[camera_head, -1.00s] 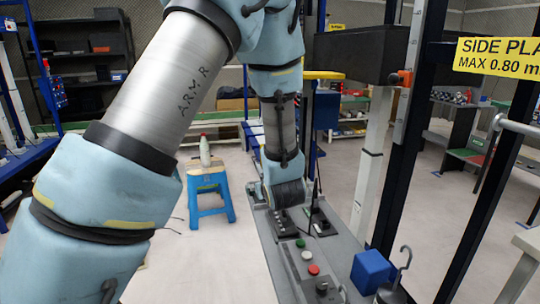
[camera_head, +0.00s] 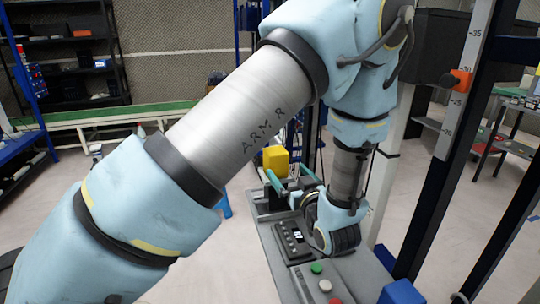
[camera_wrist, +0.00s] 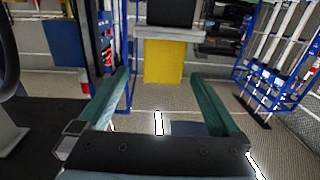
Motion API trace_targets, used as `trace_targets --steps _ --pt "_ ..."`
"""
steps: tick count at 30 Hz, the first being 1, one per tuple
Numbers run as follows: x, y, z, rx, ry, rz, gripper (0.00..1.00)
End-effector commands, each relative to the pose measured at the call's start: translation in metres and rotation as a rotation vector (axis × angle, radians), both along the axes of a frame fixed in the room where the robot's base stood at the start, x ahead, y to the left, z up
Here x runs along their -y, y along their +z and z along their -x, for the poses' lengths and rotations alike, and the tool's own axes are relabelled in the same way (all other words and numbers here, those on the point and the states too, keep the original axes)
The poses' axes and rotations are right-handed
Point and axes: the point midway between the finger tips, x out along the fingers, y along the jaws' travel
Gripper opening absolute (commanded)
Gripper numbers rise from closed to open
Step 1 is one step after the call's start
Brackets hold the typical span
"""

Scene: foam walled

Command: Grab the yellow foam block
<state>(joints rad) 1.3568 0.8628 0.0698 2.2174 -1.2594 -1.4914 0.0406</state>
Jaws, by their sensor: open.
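The yellow foam block (camera_head: 276,160) shows in the head view just past my gripper (camera_head: 286,170), beside my forearm. Its lower part is partly hidden by the green fingers. In the wrist view the yellow block (camera_wrist: 163,62) appears between the two green fingertips of my gripper (camera_wrist: 160,76), with a gap on each side. It borders a pale grey ledge (camera_wrist: 170,34) at its upper edge in that picture, which looks upside down. My gripper is open and nothing is in its grasp. I cannot tell how far the block is beyond the fingertips.
A grey bench with a keypad (camera_head: 291,238) and coloured buttons (camera_head: 317,268) runs below my wrist. A blue cube (camera_head: 401,292) sits at the bottom right. Dark shelves (camera_head: 70,60) stand at the back left.

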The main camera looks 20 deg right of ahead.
Motion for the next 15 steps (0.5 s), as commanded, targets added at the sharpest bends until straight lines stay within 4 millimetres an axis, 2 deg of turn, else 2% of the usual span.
trace_targets --steps 4,12,15 --pt "0.001 0.002 -0.003 0.011 0.002 -0.002 1.00" --pt "0.002 0.003 -0.044 0.011 0.003 -0.002 1.00" --pt "0.003 0.002 -0.052 0.011 0.002 -0.001 1.00"
